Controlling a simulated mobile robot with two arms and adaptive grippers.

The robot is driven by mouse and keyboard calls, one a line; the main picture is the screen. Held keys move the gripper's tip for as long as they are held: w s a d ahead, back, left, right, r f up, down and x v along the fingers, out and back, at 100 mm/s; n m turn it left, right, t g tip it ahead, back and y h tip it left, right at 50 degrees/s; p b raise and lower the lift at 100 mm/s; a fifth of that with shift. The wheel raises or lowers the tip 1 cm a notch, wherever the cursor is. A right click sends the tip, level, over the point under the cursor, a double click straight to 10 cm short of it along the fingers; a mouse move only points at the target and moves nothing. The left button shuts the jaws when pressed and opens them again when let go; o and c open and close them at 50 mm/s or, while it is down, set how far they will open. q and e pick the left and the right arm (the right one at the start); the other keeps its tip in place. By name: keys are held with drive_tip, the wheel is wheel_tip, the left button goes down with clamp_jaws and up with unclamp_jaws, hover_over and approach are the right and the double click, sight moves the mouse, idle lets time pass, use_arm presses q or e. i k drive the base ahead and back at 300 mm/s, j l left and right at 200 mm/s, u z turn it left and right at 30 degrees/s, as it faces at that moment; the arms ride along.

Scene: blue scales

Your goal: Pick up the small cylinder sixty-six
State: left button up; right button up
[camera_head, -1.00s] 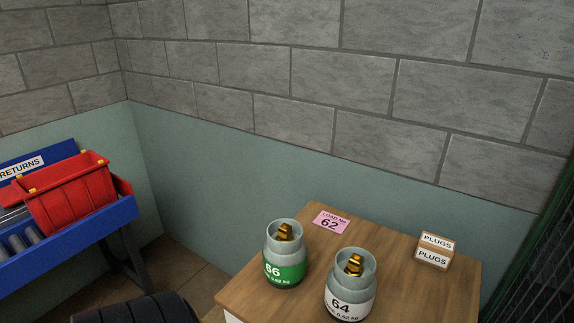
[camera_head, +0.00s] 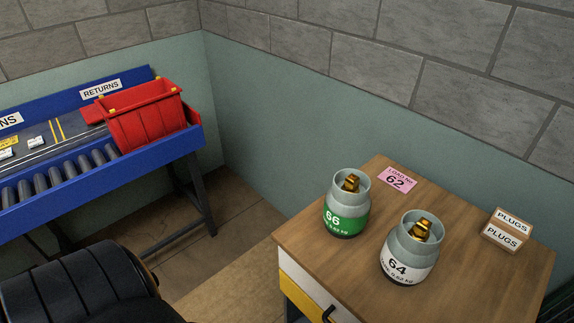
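The small cylinder sixty-six (camera_head: 347,204) stands upright on the wooden cabinet top (camera_head: 310,244). It is grey with a green band marked 66 and a brass valve inside its collar. A similar grey cylinder sixty-four (camera_head: 409,248), with a white band, stands to its right and nearer, apart from it. Neither of my grippers shows in the head view. A black ribbed part at the lower left looks like my own arm, and it is well left of the cabinet.
A pink card reading 62 (camera_head: 397,179) lies behind the cylinders. A box marked PLUGS (camera_head: 507,230) is at the right. A blue roller conveyor (camera_head: 150,150) with a red bin (camera_head: 145,115) stands at the left. Walls close the back. Floor shows between conveyor and cabinet.

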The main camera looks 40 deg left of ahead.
sight(347, 206)
drive_tip(key=u, duration=0.75)
drive_tip(key=k+l, duration=0.1)
drive_tip(key=l, duration=0.35)
drive_tip(key=k+l, duration=0.15)
drive_tip(key=l, duration=0.25)
drive_tip(key=k+l, duration=0.1)
drive_tip(key=l, duration=0.35)
drive_tip(key=k+l, duration=0.15)
drive_tip(key=l, duration=0.25)
